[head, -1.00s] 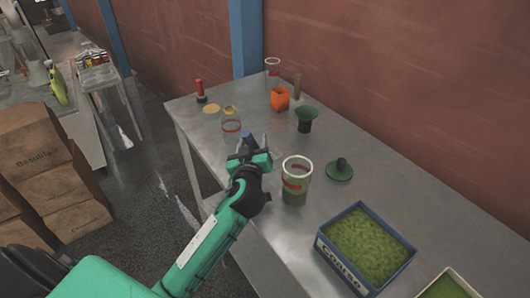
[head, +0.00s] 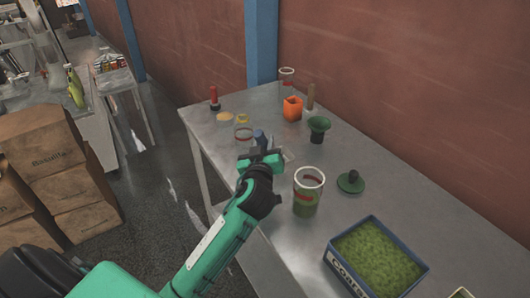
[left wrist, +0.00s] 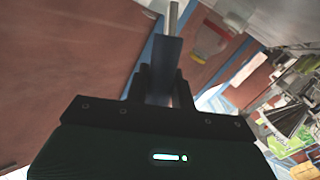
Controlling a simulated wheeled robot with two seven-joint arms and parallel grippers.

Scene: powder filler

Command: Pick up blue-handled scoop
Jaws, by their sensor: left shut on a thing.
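The blue-handled scoop shows its blue handle (left wrist: 165,68) upright between the fingers of my left gripper (left wrist: 160,85) in the left wrist view, with a grey metal shaft beyond it. In the head view the blue handle (head: 260,140) stands up at the left gripper (head: 262,155), near the table's left edge. The left gripper is shut on the handle. A small grey part of the scoop (head: 287,155) shows just right of the gripper. I cannot tell whether the scoop touches the table. My right gripper is not in view.

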